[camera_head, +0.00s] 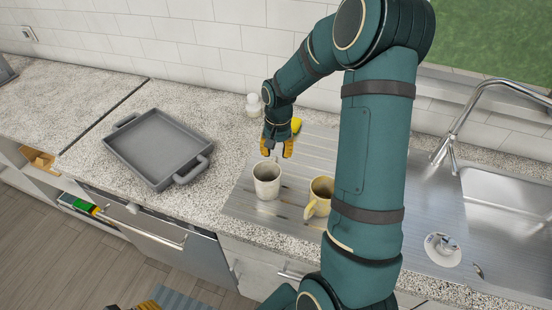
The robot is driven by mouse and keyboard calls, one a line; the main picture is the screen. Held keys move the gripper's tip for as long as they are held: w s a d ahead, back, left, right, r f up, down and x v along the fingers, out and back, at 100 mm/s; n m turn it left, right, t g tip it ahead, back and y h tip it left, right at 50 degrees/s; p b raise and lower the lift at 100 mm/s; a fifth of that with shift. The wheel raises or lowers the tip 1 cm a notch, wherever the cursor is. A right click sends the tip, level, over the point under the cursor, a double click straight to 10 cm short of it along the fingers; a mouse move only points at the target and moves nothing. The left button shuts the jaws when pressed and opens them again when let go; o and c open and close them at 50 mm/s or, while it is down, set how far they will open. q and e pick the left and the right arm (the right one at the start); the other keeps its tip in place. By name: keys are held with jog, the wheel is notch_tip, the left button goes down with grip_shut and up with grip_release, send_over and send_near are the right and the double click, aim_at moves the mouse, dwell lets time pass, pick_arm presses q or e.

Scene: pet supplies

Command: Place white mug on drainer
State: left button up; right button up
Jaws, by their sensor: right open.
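The white mug (267,182) stands upright on the grey grooved drainer (240,205), near its left side. My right gripper (277,150), with yellow fingers, is open just behind and above the mug's far rim. I cannot tell whether a finger touches the mug. A yellow mug (319,197) stands on the drainer to the right, partly hidden by my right arm. At the bottom edge, a small yellow and black part, seemingly my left gripper (147,305), shows; its jaws cannot be made out.
A grey square tray (158,146) with handles sits on the counter to the left. A small white container (254,106) and a yellow object (296,126) are at the back. The sink (510,210) and faucet (462,115) are at right. Some counter left of the drainer is clear.

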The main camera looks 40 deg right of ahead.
notch_tip(320, 180, up, 7)
jog(key=shift+d+r+p, duration=0.1)
jog(key=shift+d+p, duration=0.05)
jog(key=shift+p, duration=0.15)
dwell(0.5)
